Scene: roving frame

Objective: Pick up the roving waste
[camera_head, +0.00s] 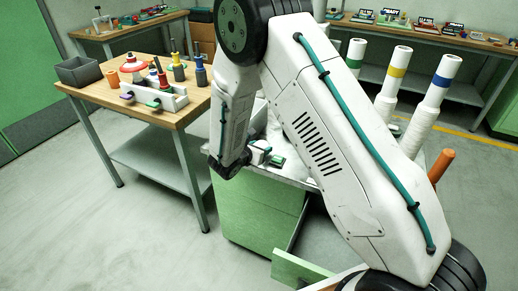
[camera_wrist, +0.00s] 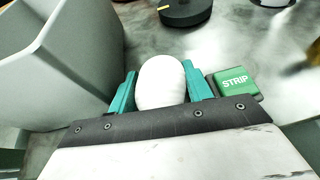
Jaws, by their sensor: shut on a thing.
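The roving waste, a smooth white rounded lump (camera_wrist: 161,82), sits between the two teal fingers of my gripper (camera_wrist: 160,90) in the wrist view. The fingers touch it on both sides. My gripper (camera_head: 262,154) also shows in the head view, low over the grey top of the green cabinet. In the head view the arm covers much of that top, and the waste cannot be made out clearly there. In the wrist view I cannot tell whether the waste still touches the surface.
A grey bin (camera_wrist: 62,62) stands close left of my gripper. A green STRIP block (camera_wrist: 235,82) lies close right, and a dark round base (camera_wrist: 185,12) is ahead. White bobbins (camera_head: 436,85) stand right of my arm. A wooden table (camera_head: 185,112) holds tools. A drawer (camera_head: 298,268) stands open.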

